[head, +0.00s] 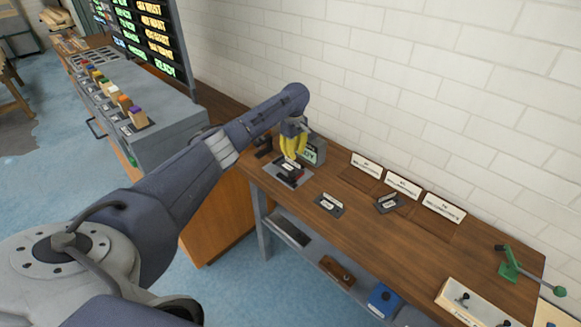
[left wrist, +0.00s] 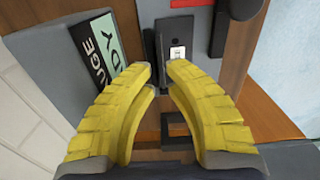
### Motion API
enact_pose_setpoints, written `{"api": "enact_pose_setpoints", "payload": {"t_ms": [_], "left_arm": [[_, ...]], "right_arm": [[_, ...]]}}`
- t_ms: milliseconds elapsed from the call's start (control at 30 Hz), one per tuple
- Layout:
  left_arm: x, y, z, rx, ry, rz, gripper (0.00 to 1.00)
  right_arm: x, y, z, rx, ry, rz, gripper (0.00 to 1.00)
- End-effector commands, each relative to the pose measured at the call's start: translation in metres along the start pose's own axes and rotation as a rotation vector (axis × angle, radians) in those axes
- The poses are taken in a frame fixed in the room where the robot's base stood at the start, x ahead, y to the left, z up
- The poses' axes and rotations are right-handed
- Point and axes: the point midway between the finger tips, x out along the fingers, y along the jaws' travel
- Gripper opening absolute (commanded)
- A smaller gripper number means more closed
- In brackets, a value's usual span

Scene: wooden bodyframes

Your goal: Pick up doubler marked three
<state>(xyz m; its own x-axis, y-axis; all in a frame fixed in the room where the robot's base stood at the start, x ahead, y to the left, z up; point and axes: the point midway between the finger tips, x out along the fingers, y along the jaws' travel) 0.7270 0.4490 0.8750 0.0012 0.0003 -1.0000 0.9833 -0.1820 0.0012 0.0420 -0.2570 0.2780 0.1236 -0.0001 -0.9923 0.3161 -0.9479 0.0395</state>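My left gripper (head: 294,145) has yellow fingers pointing down at the back left of the wooden bench. In the left wrist view, the gripper (left wrist: 158,75) is open and its fingertips are apart with nothing between them. A dark piece with a small white label (left wrist: 177,52) is just beyond the fingertips; the label is too small to read. In the head view, a dark labelled piece (head: 290,170) sits on a grey plate below the gripper. Two more dark labelled pieces lie on the bench, one at centre (head: 329,204) and one further right (head: 388,203). I cannot tell which is marked three. My right gripper is not in view.
A grey gauge box (left wrist: 82,55) with a pale green display stands close to the left gripper. White signs (head: 403,187) stand along the brick wall. A green lever tool (head: 512,265) and a pale tray (head: 470,303) are at the bench's right end.

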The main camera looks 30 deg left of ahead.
Motion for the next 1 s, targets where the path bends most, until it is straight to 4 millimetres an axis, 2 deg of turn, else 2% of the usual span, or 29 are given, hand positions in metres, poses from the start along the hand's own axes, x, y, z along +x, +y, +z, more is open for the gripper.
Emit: {"api": "enact_pose_setpoints", "payload": {"t_ms": [200,400,667,700,833,1000], "left_arm": [[0.029,-0.002,-0.001,-0.002,-0.001,-0.003,0.11],[0.043,-0.002,-0.001,0.0,0.0,-0.002,0.11],[0.044,-0.002,-0.001,0.0,0.0,-0.001,0.11],[0.044,-0.002,-0.001,0.0,0.0,-0.001,0.15],[0.044,-0.002,-0.001,0.0,0.0,-0.001,0.0],[0.044,-0.002,-0.001,0.0,0.0,-0.001,0.0]], "right_arm": [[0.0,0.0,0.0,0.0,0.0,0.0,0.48],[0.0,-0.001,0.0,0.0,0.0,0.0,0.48],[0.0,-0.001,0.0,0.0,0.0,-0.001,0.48],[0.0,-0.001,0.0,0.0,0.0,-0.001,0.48],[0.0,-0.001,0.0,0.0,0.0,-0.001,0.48],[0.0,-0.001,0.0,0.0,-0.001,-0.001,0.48]]}}
